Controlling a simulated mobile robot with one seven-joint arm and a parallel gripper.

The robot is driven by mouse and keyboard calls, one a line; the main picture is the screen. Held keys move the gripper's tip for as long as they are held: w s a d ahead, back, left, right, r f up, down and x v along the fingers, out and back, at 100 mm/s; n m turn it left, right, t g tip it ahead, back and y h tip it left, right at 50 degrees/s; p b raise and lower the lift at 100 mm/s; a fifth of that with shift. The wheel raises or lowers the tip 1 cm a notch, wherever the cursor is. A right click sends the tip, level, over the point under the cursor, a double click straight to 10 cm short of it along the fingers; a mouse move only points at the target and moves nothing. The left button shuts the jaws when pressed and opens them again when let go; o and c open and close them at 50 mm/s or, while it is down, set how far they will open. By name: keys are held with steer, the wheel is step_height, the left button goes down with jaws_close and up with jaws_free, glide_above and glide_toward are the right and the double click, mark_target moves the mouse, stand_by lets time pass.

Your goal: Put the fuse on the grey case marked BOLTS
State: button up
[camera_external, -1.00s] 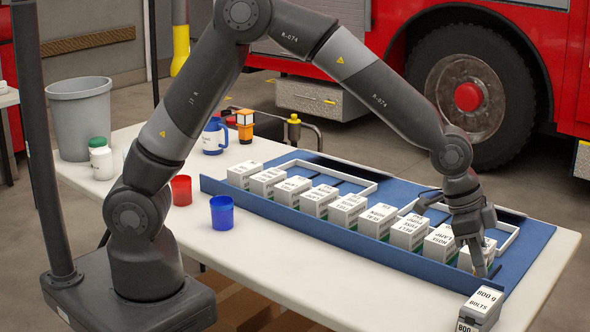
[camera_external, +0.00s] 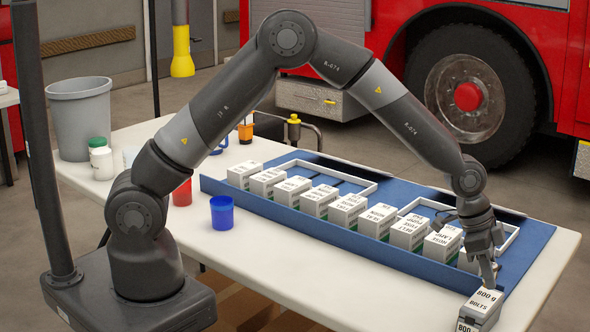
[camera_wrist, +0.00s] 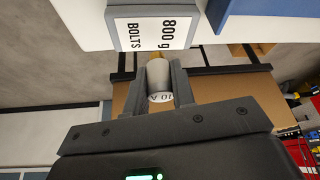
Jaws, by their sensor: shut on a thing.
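The fuse (camera_wrist: 159,80) is a small pale grey cylinder with a white lettered band, clearest in the wrist view. My gripper (camera_wrist: 159,78) is shut on it, one finger on each side. The grey case marked BOLTS (camera_wrist: 117,30) lies just beyond the fuse in the wrist view, its white label reading 800 g. In the external view the case (camera_external: 478,316) stands at the table's front right edge. My gripper (camera_external: 490,272) is close above its back edge there. The fuse is too small to make out in the external view. I cannot tell whether it touches the case.
A blue tray (camera_external: 535,238) with a row of several white labelled boxes (camera_external: 378,220) lies just behind the case. A blue cup (camera_external: 222,213) and a red cup (camera_external: 182,192) stand at left. The white table (camera_external: 330,275) is clear in front of the tray.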

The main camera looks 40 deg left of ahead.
steer(key=shift+f, duration=1.6)
steer(key=o, duration=1)
steer(key=shift+f, duration=0.15)
